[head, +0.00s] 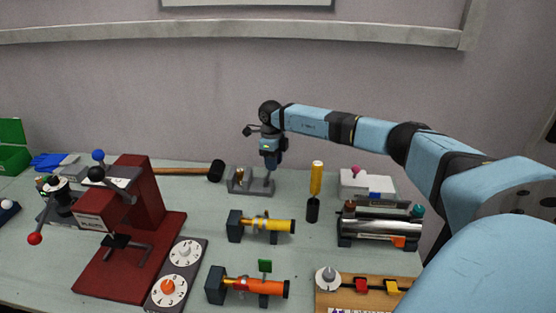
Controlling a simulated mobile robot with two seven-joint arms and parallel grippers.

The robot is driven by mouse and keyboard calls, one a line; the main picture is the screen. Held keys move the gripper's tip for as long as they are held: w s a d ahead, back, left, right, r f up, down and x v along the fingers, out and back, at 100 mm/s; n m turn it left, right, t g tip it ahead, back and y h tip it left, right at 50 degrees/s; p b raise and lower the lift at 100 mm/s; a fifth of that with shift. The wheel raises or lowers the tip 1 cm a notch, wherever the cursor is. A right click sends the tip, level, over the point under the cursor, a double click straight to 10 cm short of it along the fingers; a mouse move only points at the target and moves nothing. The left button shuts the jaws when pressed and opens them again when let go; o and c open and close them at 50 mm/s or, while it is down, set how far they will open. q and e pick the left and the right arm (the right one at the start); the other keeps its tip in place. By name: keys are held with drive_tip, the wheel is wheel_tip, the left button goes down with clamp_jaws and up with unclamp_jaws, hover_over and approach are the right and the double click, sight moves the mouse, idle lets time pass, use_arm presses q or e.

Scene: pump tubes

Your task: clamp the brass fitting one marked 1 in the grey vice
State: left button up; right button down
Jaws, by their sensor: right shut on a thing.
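The grey vice (250,187) stands at the back middle of the table. A small brass-coloured piece (240,177) shows at its left part and looks like the brass fitting; no mark 1 can be read. My right gripper (270,172) points down at the right part of the vice, just right of the brass piece. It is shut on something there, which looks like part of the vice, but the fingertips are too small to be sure. My left gripper is not in view.
A mallet (217,170) lies left of the vice. A dark red press (140,195) stands further left. A yellow-handled screwdriver (316,180) stands right of the vice. A yellow tube unit (262,226) and an orange one (250,287) lie in front. A silver cylinder (380,226) is at right.

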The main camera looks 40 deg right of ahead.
drive_tip(key=shift+w+a+r+g+h, duration=0.25)
drive_tip(key=shift+w+a+g+h, duration=0.25)
drive_tip(key=shift+w+g+h, duration=0.15)
drive_tip(key=c, duration=0.8)
unclamp_jaws()
drive_tip(key=v, duration=1.3)
drive_tip(key=shift+w+a+r+b, duration=0.1)
drive_tip(key=shift+w+r+b, duration=0.2)
drive_tip(key=shift+b, duration=0.1)
